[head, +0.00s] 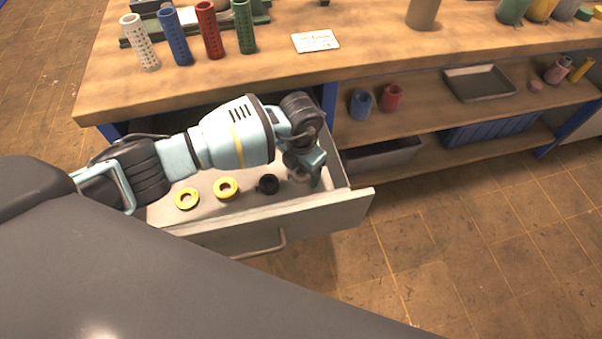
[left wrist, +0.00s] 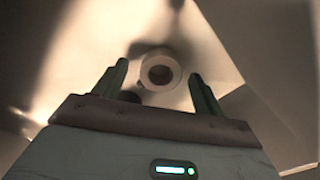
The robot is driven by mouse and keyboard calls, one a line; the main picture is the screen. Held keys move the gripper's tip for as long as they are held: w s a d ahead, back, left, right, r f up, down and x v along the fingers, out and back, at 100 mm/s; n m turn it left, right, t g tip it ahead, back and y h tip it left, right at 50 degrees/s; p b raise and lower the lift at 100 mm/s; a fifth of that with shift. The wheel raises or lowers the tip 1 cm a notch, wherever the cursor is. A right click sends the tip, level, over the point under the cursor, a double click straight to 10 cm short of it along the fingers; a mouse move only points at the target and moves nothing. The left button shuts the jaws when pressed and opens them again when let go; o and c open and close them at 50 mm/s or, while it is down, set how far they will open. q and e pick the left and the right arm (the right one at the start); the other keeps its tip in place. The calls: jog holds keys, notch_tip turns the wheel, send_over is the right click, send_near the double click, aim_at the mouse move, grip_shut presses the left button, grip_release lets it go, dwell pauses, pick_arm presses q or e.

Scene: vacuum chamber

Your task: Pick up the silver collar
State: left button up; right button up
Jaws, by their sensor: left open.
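The silver collar (left wrist: 161,70) is a pale ring lying on the floor of the open drawer (head: 270,222). In the left wrist view it lies between and slightly beyond the fingertips of my left gripper (left wrist: 158,72). My left gripper is open and reaches down into the drawer's right end, above the collar; I see no contact. In the head view my left gripper (head: 310,178) mostly hides the collar (head: 298,177). My right gripper is not in view.
The drawer walls are close to my gripper. The wooden bench top (head: 375,50) stands behind, bearing perforated cylinders (head: 209,31) and a card (head: 316,41).

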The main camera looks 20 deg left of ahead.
pick_arm(q)
jog(key=shift+r, duration=0.1)
jog(key=c, duration=1.2)
jog(key=shift+c, duration=0.2)
notch_tip(320, 180, up, 10)
jog(key=p, duration=0.1)
